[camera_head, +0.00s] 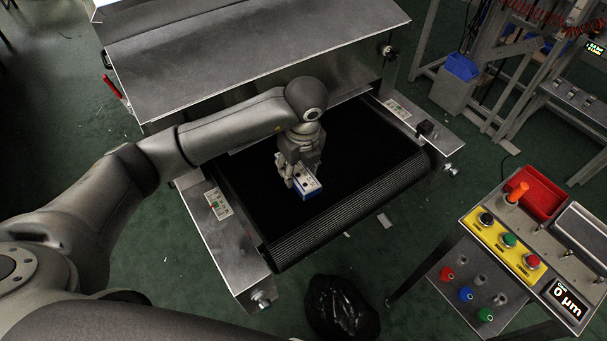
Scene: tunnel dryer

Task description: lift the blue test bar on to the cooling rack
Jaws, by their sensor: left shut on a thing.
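My left gripper (291,173) reaches down over the black conveyor belt of the dryer and is shut on the blue test bar. The blue test bar (312,192) is a short blue block with a pale top and dark spots, at the gripper's right side. Part of it is hidden by the fingers. I cannot tell whether it touches the belt or hangs just above it. My right gripper is not in view. I cannot make out a cooling rack with certainty.
The dryer's metal hood (250,50) stands behind the belt (365,150). At right, a bench holds a red tray (537,192), a grey tray (585,232), a yellow button panel (505,243) and a display (570,299). A black bag (342,308) lies on the floor in front.

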